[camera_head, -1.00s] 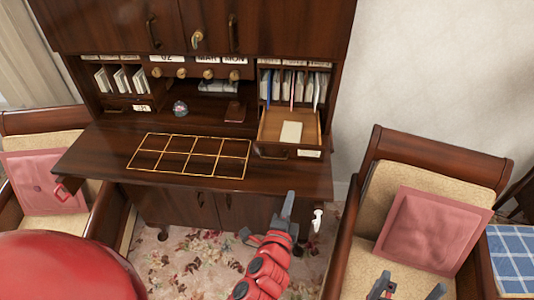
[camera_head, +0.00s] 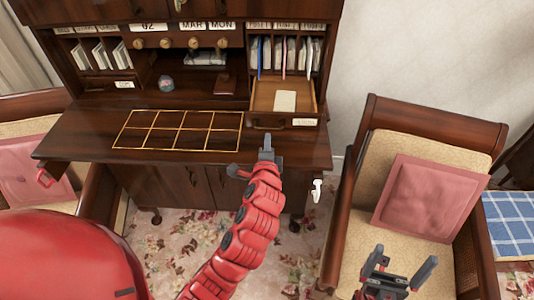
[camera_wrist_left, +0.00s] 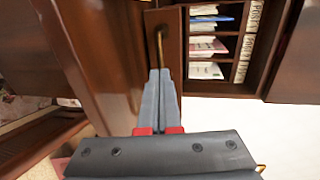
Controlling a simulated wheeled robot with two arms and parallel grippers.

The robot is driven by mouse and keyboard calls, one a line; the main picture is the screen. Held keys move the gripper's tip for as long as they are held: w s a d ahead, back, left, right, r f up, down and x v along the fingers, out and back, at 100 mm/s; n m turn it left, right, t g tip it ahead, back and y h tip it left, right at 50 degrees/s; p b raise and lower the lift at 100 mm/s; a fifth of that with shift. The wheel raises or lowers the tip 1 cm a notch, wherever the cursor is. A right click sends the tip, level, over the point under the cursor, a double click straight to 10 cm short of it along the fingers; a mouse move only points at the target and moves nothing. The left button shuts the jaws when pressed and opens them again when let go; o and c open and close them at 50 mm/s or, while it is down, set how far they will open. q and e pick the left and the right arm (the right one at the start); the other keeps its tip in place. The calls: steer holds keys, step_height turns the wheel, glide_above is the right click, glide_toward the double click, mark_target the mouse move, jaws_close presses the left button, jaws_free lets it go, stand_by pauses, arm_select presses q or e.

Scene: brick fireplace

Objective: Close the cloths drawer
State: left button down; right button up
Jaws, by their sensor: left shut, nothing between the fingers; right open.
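The cloths drawer (camera_head: 310,112) stands pulled out at the right of the dark wooden desk, with a flat cream item (camera_head: 285,101) lying inside. Its front carries a brass handle and a small white label (camera_head: 304,122). My left gripper (camera_head: 267,144) is shut and empty, its tips just in front of the drawer front near the handle. In the left wrist view the shut fingers (camera_wrist_left: 159,74) point at the drawer's brass handle (camera_wrist_left: 159,45); I cannot tell whether they touch. My right gripper (camera_head: 404,262) is open and empty, over the chair on the right.
The desktop (camera_head: 80,140) extends below the drawer, with a gold grid (camera_head: 178,130) on it. Letter slots (camera_head: 290,55) sit above the drawer. A chair with a pink cushion (camera_head: 430,198) stands at the right, another at the left. Carpeted floor (camera_head: 180,230) shows below.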

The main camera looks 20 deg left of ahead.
mark_target(270, 102)
arm_select(q)
steer(key=shift+p+x, duration=0.4)
steer(key=shift+x, duration=0.6)
steer(key=shift+w+a+f, duration=0.1)
steer(key=shift+w+a, duration=0.1)
steer(key=shift+w, duration=0.35)
steer(key=r+x, duration=0.1)
steer(key=x, duration=0.5)
steer(key=r+b+x, duration=0.1)
steer(key=x, duration=0.5)
steer(key=r+b+x, duration=0.1)
steer(key=x, duration=0.6)
steer(key=shift+w+a+r, duration=0.1)
steer(key=shift+w+r, duration=0.15)
steer(key=shift+w, duration=0.05)
steer(key=shift+r, duration=0.3)
